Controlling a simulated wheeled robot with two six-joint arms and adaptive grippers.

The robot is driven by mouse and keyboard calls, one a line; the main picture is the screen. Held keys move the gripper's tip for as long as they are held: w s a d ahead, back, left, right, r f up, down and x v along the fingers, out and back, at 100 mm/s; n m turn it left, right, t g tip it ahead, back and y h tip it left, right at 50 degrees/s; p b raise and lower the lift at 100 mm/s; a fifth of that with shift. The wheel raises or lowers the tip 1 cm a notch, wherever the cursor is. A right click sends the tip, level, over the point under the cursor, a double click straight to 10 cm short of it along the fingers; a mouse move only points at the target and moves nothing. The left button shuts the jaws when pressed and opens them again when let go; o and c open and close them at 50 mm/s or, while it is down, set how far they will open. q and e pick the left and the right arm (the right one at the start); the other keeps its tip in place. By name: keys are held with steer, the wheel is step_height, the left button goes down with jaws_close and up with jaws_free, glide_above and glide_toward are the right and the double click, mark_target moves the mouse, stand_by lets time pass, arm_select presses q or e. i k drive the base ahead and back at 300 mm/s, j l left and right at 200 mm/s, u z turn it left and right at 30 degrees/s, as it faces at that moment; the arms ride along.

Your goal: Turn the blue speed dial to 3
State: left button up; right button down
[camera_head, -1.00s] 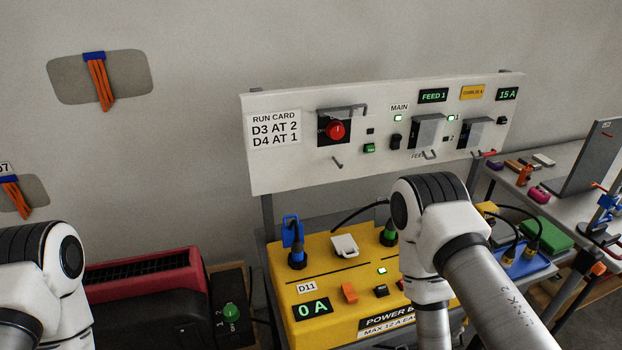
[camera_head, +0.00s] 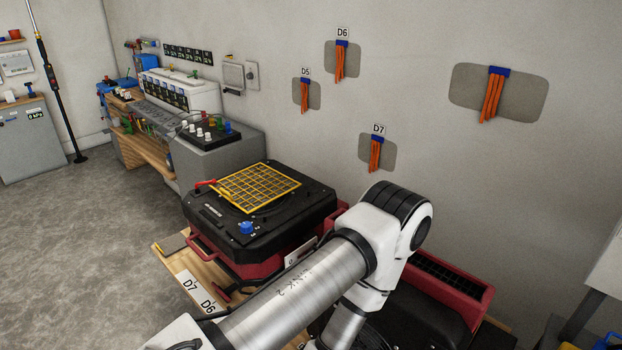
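The blue speed dial (camera_head: 246,227) sits on the front top edge of a black and red machine (camera_head: 318,205) left of centre in the head view. The dial's setting is too small to read. A yellow grid (camera_head: 240,198) lies on top of the machine. One of my arms crosses the lower middle, in front of the machine's right side, with its links between the camera and the floor-level board. Neither of my grippers shows in the view.
A wooden board with labels D7 and D6 (camera_head: 197,292) lies under the machine. A grey bench with several coloured knobs (camera_head: 222,150) stands behind it. Orange strips (camera_head: 493,95) hang on the wall. Grey floor (camera_head: 90,230) is open at left.

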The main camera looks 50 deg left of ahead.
mark_target(246, 227)
steer(key=k+j+u, duration=0.1)
steer(key=u, duration=2.05)
steer(key=i+j+z, duration=0.2)
steer(key=j, duration=0.15)
steer(key=i+j+z, duration=0.25)
steer(key=j+z, duration=0.2)
steer(key=j, duration=0.3)
steer(key=i+j+z, duration=0.2)
steer(key=j, duration=0.25)
steer(key=k+l, duration=0.05)
steer(key=k, duration=0.05)
